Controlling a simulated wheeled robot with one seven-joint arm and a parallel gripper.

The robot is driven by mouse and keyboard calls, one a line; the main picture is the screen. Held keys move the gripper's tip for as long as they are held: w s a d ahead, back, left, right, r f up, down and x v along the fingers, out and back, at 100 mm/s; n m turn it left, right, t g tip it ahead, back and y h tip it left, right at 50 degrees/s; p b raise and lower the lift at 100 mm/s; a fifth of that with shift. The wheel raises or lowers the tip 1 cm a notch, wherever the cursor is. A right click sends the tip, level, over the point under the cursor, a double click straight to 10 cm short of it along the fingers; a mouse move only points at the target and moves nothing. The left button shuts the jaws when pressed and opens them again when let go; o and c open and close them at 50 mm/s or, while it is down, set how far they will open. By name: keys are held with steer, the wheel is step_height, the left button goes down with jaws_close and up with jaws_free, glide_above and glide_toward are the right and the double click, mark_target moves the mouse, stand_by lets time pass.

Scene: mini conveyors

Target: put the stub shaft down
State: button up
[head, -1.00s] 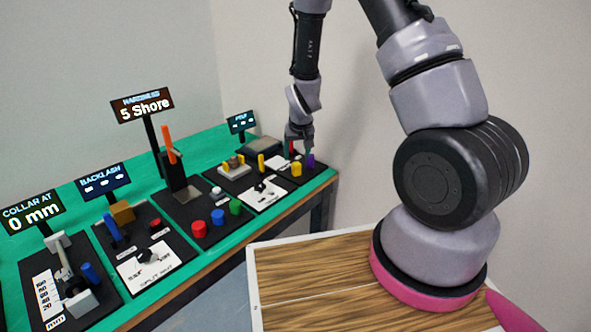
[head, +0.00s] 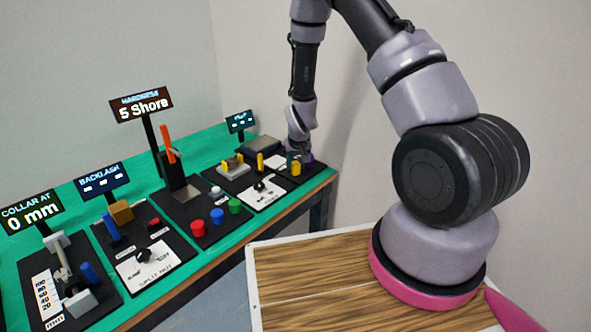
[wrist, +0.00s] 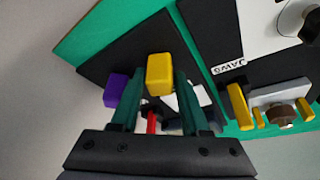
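My gripper (wrist: 157,100) is low over the far black pad of the bench. In the wrist view its two dark green fingers stand apart, with visible gaps to what shows between them. A yellow block (wrist: 160,73) shows just past the fingertips. A thin red piece (wrist: 151,121) shows between the fingers, lower in the picture. A purple block (wrist: 116,90) is left of the left finger. I cannot tell for certain which piece is the stub shaft, and nothing is clearly gripped. In the head view my gripper (head: 300,157) is small and partly hides these pieces.
A white card lettered JAWS (wrist: 229,68) and a grey fixture with a brown hub (wrist: 283,114) are to the right in the wrist view. Nearer pads on the green bench hold red (head: 198,228), blue and green knobs. A bare wall is behind.

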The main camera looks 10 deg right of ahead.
jaws_close()
